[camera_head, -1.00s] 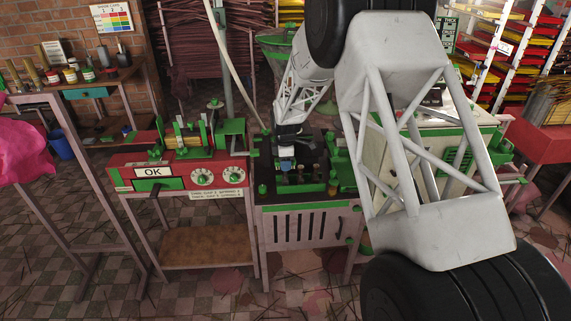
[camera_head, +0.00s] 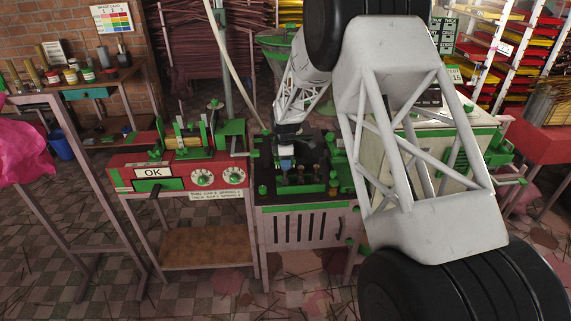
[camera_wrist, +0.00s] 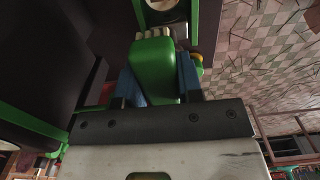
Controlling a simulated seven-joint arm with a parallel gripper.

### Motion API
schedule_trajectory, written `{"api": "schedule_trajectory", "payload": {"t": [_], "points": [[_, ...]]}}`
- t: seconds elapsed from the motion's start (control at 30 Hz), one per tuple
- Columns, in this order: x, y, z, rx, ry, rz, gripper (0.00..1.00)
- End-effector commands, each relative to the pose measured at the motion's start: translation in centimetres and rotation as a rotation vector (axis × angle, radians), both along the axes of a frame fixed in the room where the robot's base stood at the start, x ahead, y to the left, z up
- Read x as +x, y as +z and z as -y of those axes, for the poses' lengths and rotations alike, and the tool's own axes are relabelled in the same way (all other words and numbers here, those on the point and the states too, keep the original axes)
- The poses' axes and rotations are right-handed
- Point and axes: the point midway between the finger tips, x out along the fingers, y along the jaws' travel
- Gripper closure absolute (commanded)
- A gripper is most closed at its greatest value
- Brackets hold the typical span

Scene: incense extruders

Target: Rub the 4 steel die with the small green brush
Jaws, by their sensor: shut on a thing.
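My gripper (camera_wrist: 152,88) is shut on the small green brush (camera_wrist: 154,68), with a blue finger on each side of its body. The pale bristle tufts (camera_wrist: 152,34) point away from my wrist, toward a green-framed part with a round, pale metal piece (camera_wrist: 165,4) at the top edge. This may be a die, but no number is readable. I cannot tell whether the bristles touch it. In the head view my gripper (camera_head: 286,160) is low over the dark-topped bench (camera_head: 268,174), at its green fixtures; the brush is too small to make out there.
A red machine (camera_head: 172,168) with an OK sign and dials stands left of the bench. A white and green cabinet (camera_head: 425,150) stands to the right, partly behind my arm. Green posts and small fittings crowd the bench top around my gripper. A yellow-topped piece (camera_wrist: 197,58) sits close beside the brush.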

Motion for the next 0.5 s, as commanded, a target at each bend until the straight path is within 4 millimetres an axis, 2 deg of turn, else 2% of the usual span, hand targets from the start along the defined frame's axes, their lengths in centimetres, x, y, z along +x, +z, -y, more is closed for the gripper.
{"api": "schedule_trajectory", "payload": {"t": [0.37,0.4,0.43,0.5], "points": [[-2.7,-0.3,0.0,0.000,0.000,0.001,0.89],[-2.6,0.6,0.0,0.000,0.000,0.004,0.89],[-2.6,0.6,0.0,0.000,0.000,0.003,0.89],[-2.5,2.4,0.0,0.001,0.000,0.006,0.89]]}}
